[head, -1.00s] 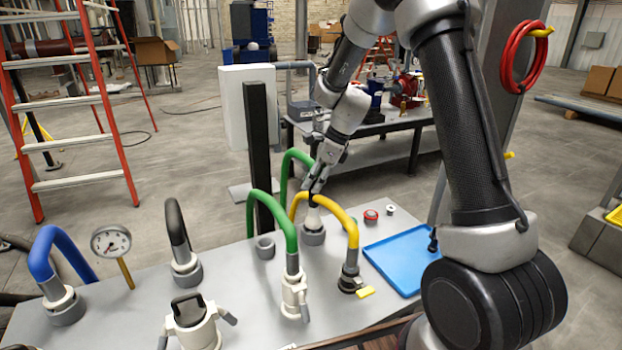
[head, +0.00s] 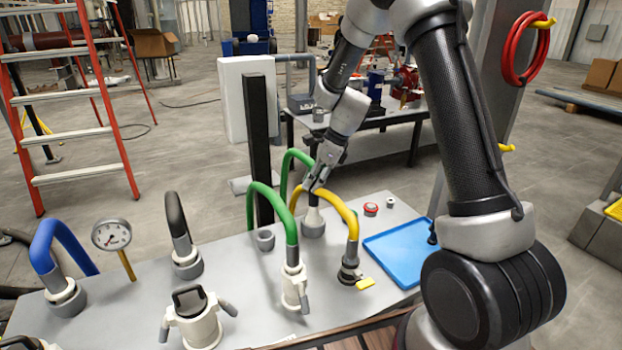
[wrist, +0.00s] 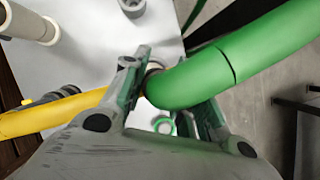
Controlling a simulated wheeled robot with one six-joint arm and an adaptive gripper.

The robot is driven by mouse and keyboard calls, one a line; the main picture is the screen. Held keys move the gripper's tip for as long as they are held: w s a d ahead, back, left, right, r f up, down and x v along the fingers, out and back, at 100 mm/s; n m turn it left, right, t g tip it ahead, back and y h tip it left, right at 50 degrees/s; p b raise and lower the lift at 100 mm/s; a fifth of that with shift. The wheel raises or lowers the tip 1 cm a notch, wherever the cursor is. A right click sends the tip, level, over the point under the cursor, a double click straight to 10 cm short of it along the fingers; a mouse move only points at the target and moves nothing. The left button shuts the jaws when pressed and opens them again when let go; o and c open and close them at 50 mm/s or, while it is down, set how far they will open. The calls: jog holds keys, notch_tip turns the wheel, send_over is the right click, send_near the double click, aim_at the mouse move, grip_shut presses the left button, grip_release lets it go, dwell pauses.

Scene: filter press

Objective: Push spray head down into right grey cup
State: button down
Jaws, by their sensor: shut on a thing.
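The spray head (head: 313,213) is a pale tapered piece standing roughly upright in the right grey cup (head: 313,230) on the grey table. Its lower end is inside the cup's mouth; how deep it sits I cannot tell. In the wrist view a green hose (wrist: 230,65) runs in from the upper right between the fingers of my gripper (wrist: 172,100).
A yellow hose (head: 345,212) arches close by the gripper, and another green hose (head: 272,195) arches at left. An empty grey cup (head: 265,240) stands left of the spray head. A blue tray (head: 400,255) lies at right. A black post (head: 257,140) rises behind.

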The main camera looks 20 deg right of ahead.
jog(key=shift+f, duration=1.15)
jog(key=c, duration=1)
grip_release()
jog(key=shift+c, duration=0.2)
jog(key=shift+r, duration=0.1)
